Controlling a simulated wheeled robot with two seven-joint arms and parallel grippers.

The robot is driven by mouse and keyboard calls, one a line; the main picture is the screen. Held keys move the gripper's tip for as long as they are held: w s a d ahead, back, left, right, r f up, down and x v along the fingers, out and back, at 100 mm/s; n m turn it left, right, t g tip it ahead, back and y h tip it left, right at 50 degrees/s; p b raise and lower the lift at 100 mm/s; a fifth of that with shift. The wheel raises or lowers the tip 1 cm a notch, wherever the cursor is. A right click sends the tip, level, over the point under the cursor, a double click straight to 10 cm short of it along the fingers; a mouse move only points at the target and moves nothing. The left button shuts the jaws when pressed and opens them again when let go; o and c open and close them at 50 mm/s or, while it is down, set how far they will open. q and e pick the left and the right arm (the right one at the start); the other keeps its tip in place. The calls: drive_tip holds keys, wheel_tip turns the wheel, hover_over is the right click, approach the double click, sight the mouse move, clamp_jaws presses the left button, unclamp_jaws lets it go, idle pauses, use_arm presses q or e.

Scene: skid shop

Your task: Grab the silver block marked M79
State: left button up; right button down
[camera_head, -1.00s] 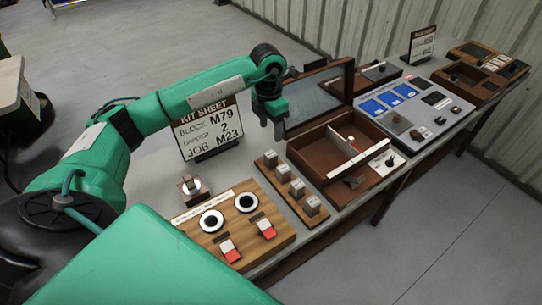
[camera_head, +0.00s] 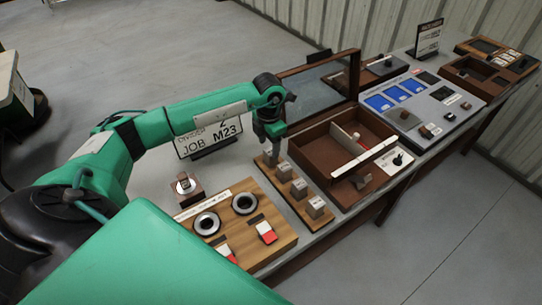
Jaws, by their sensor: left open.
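Several small silver blocks stand in a row on a wooden strip (camera_head: 293,205) on the bench. The farthest silver block (camera_head: 269,158) is just below my left gripper (camera_head: 272,142). The nearer blocks, such as the one at the front end (camera_head: 315,206), stand clear of it. Their markings are too small to read, so I cannot tell which is M79. My left gripper is open, points down and appears empty; whether its fingers reach around the farthest block is unclear. My right gripper is not in view.
An open brown box (camera_head: 325,155) with a raised lid stands right of the strip. A wooden panel (camera_head: 282,238) with two rings and red-white switches lies in front.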

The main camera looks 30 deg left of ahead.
sight(271, 151)
use_arm(q)
drive_tip(key=shift+f, duration=0.5)
drive_tip(key=f, duration=0.1)
drive_tip(key=f+p, duration=0.1)
drive_tip(key=f, duration=0.1)
drive_tip(key=f+p, duration=0.1)
drive_tip(key=shift+w+d+f, duration=0.15)
drive_tip(key=shift+w+f, duration=0.05)
drive_tip(key=shift+w, duration=0.2)
drive_tip(key=shift+f, duration=0.25)
drive_tip(key=c, duration=1.2)
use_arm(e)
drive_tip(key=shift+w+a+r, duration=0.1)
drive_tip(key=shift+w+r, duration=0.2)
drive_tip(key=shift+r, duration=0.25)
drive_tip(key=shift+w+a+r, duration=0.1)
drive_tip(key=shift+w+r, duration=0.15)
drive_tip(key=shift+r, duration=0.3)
use_arm(q)
drive_tip(key=shift+r, duration=0.1)
